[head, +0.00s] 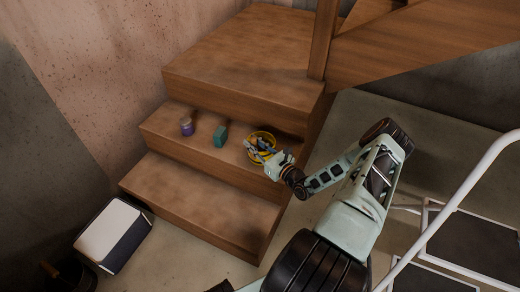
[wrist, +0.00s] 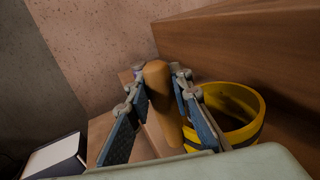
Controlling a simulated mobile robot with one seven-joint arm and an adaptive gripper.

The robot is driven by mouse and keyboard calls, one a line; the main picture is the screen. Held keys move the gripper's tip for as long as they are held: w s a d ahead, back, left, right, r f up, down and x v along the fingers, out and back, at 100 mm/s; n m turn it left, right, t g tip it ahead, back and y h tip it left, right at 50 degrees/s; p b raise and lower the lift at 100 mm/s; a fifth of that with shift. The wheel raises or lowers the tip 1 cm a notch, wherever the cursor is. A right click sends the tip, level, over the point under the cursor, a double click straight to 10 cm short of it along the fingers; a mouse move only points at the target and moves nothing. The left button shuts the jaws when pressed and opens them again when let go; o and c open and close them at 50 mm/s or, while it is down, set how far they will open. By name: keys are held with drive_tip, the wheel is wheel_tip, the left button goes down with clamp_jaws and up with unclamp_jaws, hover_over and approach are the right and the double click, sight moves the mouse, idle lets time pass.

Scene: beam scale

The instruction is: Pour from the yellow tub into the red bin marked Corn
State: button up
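The yellow tub (head: 262,132) stands upright on the middle wooden step in the head view. In the wrist view, the tub (wrist: 243,138) is at the right, with a dark band around it and a dark inside; its contents cannot be made out. My gripper (head: 260,151) is at the tub's near side. In the wrist view, the fingers of my gripper (wrist: 158,78) are spread on either side of an upright brown rounded bar (wrist: 157,78) beside the tub. A gap shows at the left finger; the right finger is close to the bar. No red bin marked Corn is in view.
A purple jar (head: 187,126) and a teal box (head: 220,136) stand left of the tub on the same step. A higher step (head: 245,50) rises behind. A white-topped dark box (head: 113,236) lies on the floor at left. A white rail (head: 455,200) is at right.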

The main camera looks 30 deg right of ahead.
clamp_jaws()
drive_tip(key=shift+r, duration=0.15)
drive_tip(key=shift+r+p, duration=0.4)
drive_tip(key=shift+r, duration=0.5)
drive_tip(key=s+d+r+p, duration=0.2)
drive_tip(key=s+r, duration=0.3)
drive_tip(key=s, duration=0.1)
drive_tip(key=s+d+r+p, duration=0.2)
drive_tip(key=s+d+r, duration=0.1)
drive_tip(key=s+r, duration=0.3)
drive_tip(key=shift+s+d, duration=0.3)
drive_tip(key=shift+s, duration=0.15)
drive_tip(key=shift+c, duration=0.9)
unclamp_jaws()
clamp_jaws()
